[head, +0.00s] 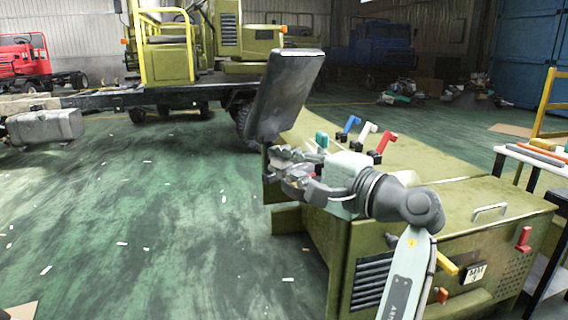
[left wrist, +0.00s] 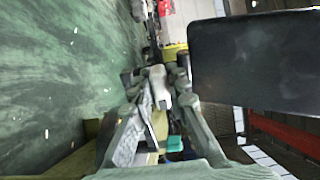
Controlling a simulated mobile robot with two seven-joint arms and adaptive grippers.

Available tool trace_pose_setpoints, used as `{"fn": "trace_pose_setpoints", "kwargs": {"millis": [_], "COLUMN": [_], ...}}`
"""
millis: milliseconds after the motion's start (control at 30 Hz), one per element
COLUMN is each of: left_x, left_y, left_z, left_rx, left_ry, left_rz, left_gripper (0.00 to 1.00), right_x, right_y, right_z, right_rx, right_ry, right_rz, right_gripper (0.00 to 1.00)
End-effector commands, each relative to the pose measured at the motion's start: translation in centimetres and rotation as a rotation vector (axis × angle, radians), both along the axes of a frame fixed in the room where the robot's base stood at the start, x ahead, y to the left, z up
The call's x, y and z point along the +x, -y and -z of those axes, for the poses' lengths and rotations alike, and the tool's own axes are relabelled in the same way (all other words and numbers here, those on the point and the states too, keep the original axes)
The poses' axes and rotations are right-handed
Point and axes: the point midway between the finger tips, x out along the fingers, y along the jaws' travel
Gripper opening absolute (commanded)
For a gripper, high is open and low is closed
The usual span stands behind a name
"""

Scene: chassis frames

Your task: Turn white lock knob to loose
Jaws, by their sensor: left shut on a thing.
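My left gripper (head: 278,165) reaches across the green chassis to the foot of a dark tilted screen. In the left wrist view the same gripper (left wrist: 158,82) has its fingers closed around a small pale, whitish knob (left wrist: 157,80), which appears to be the white lock knob. The knob lies below the screen's lower edge, and its exact turn angle cannot be read. In the head view the fingers and the mount hide most of it. My right gripper is in neither view.
The dark screen (head: 285,95) stands close to my fingers and also fills the right of the left wrist view (left wrist: 255,62). Blue (head: 351,123), white (head: 366,131) and red (head: 385,143) levers rise from the green chassis (head: 440,165) behind my wrist. Open floor lies left.

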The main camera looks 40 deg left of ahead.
Motion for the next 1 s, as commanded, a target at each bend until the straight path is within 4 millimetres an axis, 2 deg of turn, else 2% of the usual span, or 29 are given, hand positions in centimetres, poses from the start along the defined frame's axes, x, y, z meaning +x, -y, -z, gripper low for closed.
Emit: {"fn": "trace_pose_setpoints", "kwargs": {"millis": [400, 433, 567, 867, 1000], "left_x": [0.0, 0.0, 0.0, 0.0, -0.2], "left_y": [0.0, 0.0, 0.0, 0.1, 1.3], "left_z": [0.0, 0.0, 0.0, 0.0, 0.0], "left_rx": [-0.002, -0.001, -0.001, -0.001, 0.001], "left_ry": [0.004, 0.004, 0.004, 0.003, 0.002], "left_rz": [-0.001, -0.001, -0.001, 0.0, 0.001], "left_gripper": [0.0, 0.19, 0.34, 0.34, 0.34], "right_x": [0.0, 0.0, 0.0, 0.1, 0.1], "right_y": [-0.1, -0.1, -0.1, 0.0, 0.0], "right_z": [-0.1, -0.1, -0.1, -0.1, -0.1], "right_rx": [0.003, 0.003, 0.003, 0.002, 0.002], "right_ry": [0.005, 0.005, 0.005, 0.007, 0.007], "right_rz": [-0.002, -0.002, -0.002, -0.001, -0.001], "right_gripper": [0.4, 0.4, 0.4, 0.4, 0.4]}}
